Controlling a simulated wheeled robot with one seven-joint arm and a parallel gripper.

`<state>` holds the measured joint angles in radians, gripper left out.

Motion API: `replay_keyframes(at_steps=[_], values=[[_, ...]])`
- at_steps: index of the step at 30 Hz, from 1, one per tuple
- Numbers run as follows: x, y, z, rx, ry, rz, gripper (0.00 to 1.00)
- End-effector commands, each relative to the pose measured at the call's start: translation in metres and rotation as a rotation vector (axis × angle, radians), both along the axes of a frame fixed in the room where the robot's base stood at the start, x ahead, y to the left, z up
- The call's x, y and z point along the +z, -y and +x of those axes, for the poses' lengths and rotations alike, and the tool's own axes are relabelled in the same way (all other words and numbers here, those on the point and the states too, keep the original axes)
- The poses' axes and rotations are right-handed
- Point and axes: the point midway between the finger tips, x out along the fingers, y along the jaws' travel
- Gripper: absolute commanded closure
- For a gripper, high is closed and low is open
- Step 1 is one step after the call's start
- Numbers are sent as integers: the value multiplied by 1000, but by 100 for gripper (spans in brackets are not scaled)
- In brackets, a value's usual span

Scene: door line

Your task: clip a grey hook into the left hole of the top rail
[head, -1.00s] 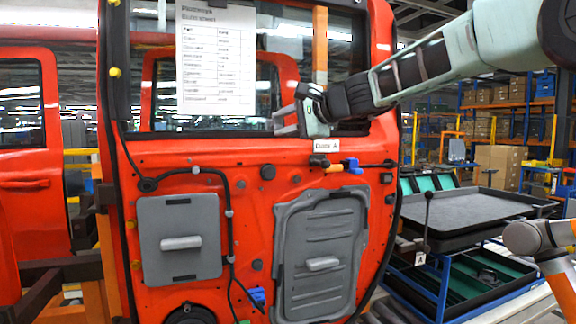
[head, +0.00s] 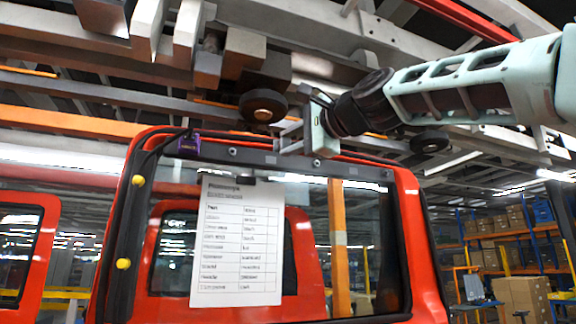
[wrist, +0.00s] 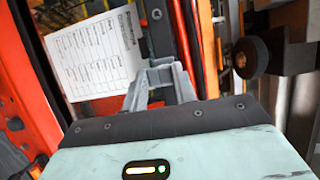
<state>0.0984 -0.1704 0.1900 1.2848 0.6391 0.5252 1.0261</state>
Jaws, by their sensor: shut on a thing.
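The top rail (head: 350,170) is the dark strip along the top of the red door's window frame; part of it also shows in the wrist view (wrist: 160,35). Small round light marks show on it, and I cannot tell which are holes. A purple piece (head: 189,144) sits at the rail's left end. My gripper (head: 284,137) is at the rail's height, right of its middle in the picture, with its fingers pointing left. In the wrist view my gripper (wrist: 158,82) is shut on a small grey hook (wrist: 159,73), mostly hidden between the grey fingers. Contact with the rail cannot be told.
A printed sheet (head: 238,240) hangs below the rail. Overhead beams and a dark roller (head: 263,106) are close above my gripper; a roller also shows at right in the wrist view (wrist: 252,57). A second red door body (head: 30,240) stands at left. Shelves with boxes (head: 515,235) are at right.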

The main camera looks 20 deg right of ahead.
Motion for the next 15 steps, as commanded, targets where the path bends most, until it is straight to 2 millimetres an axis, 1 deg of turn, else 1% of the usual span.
replay_keyframes(at_steps=[5,15], values=[[1,0,10,0,-2,0,100],[2,0,44,0,-1,1,100]])
